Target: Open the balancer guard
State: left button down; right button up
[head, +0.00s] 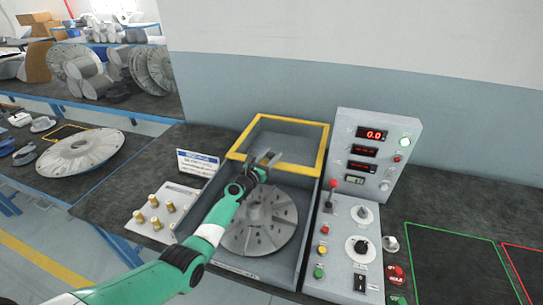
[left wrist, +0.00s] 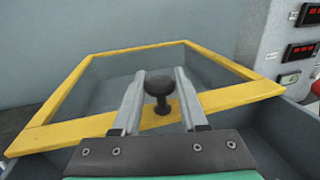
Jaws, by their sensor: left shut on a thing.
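The balancer guard (head: 292,120) is a yellow frame around a clear pane at the back of the grey balancer housing. In the left wrist view the guard (left wrist: 110,52) fills the middle, with a black knob (left wrist: 159,86) on its near bar. My left gripper (head: 266,158) is at that near bar. In the left wrist view its two fingers (left wrist: 159,76) stand on either side of the knob, shut on it. A grey slotted disc (head: 262,225) lies in the housing in front of the guard, uncovered by the frame. My right gripper is not in view.
A control panel (head: 378,145) with red displays and a switch box (head: 345,245) stand right of the housing. A plate with brass pegs (head: 153,215) and a small sign (head: 198,163) are on the left. Green-outlined bench space (head: 455,265) is clear.

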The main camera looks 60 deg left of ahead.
pick_arm(q)
jog(key=shift+s, duration=0.1)
jog(key=shift+c, duration=2.2)
grip_release()
jog(key=shift+s+d+r+p, duration=0.1)
jog(key=shift+s+d+p, duration=0.2)
jog(key=shift+p, duration=0.3)
jog(key=p+v, duration=0.4)
jog(key=v, duration=0.1)
jog(key=shift+s+r, duration=0.1)
jog(key=shift+r, duration=0.1)
jog(key=v, duration=0.2)
jog(key=p+v, duration=0.1)
jog(key=v, duration=0.2)
jog(key=shift+s+d+f, duration=0.2)
jog(key=shift+s+f, duration=0.05)
jog(key=shift+f, duration=0.1)
